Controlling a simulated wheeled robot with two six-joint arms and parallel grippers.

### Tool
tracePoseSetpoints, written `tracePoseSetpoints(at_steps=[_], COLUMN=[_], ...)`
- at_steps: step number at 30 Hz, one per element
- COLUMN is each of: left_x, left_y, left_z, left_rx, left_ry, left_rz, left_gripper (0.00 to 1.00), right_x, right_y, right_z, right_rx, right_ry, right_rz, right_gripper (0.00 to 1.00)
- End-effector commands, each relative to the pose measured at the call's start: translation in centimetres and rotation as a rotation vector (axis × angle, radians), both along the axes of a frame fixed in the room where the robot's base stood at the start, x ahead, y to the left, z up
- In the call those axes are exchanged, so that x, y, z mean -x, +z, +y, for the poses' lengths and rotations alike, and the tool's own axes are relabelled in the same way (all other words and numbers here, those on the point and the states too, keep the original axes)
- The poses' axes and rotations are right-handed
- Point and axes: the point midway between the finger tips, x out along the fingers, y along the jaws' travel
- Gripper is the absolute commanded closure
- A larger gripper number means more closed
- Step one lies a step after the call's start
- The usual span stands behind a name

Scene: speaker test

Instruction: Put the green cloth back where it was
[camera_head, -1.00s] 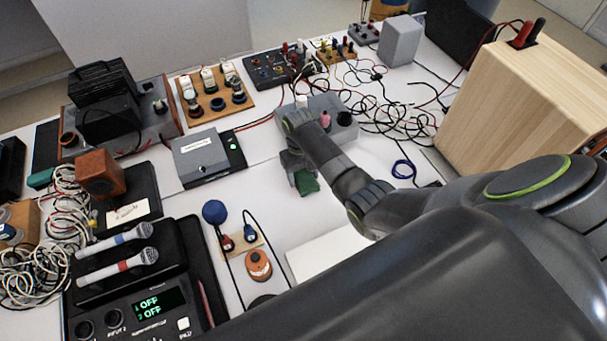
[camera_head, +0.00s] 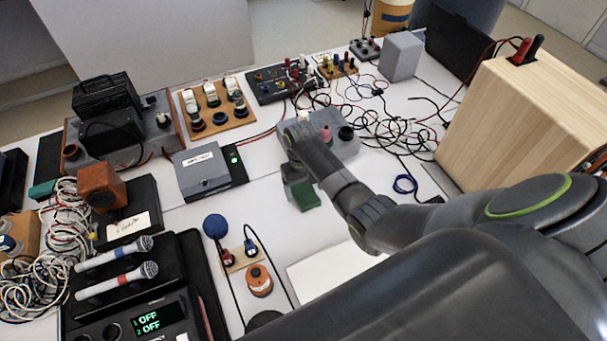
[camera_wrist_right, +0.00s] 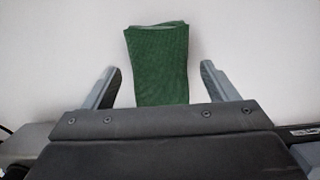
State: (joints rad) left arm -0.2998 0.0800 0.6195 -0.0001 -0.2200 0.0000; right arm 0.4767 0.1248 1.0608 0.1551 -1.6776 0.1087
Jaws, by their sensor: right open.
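The green cloth (camera_head: 306,196), folded into a small rectangle, lies on the white table at the middle of the head view. In the right wrist view the cloth (camera_wrist_right: 158,58) shows upright in the picture, between and beyond the fingertips. My right gripper (camera_wrist_right: 160,78) is open, with one finger on each side of the cloth and a visible gap on both sides. My left gripper is in neither view.
A grey box with a label (camera_head: 203,171) stands left of the cloth. A grey device with knobs (camera_head: 335,138) is behind the gripper. A wooden speaker box (camera_head: 520,125) stands far right.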

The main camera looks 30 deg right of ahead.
Motion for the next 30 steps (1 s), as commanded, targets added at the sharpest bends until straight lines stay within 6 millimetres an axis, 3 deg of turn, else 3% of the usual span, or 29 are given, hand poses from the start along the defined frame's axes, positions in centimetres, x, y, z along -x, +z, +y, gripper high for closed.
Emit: tracePoseSetpoints(at_steps=[15,21,30], left_x=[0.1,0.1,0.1], left_y=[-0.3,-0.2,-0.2], left_z=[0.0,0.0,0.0], left_rx=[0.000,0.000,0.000], left_ry=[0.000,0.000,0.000], left_rz=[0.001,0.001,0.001], left_gripper=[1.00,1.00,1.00], right_x=[-1.6,-1.7,-1.8], right_y=[9.9,11.1,11.2], right_z=[-0.1,-0.1,-0.1], right_rx=[0.000,0.000,0.000], right_ry=[0.000,-0.001,-0.001], right_rz=[-0.005,-0.001,-0.001], right_gripper=[0.20,0.20,0.20])
